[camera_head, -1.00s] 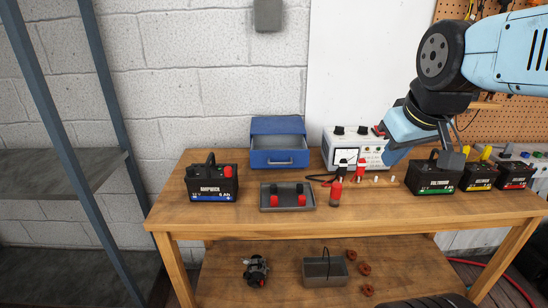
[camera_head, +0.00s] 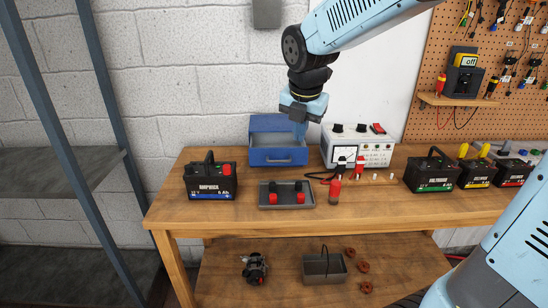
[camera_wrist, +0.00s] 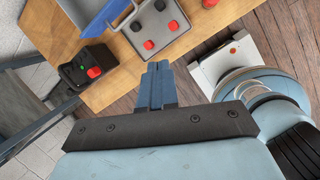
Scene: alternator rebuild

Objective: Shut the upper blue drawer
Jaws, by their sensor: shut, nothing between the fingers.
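A blue drawer cabinet (camera_head: 279,122) stands at the back of the workbench against the wall. Its drawer (camera_head: 279,158) is pulled out, with the grey inside showing and a handle on the blue front. Only one drawer can be made out. In the wrist view the drawer's blue front edge (camera_wrist: 98,20) shows at the top left. My gripper (camera_head: 300,129) is over the right part of the cabinet in the head view, fingers pointing down; its distance from the drawer is hard to tell. In the wrist view my gripper (camera_wrist: 158,68) has its fingers together with nothing between them.
A grey tray (camera_head: 287,206) with red and black pieces lies in front of the drawer. A black battery (camera_head: 210,181) stands left, a white power supply (camera_head: 376,150) right. More batteries (camera_head: 433,173) stand farther right. Bare bench top (camera_head: 380,208) lies at front right.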

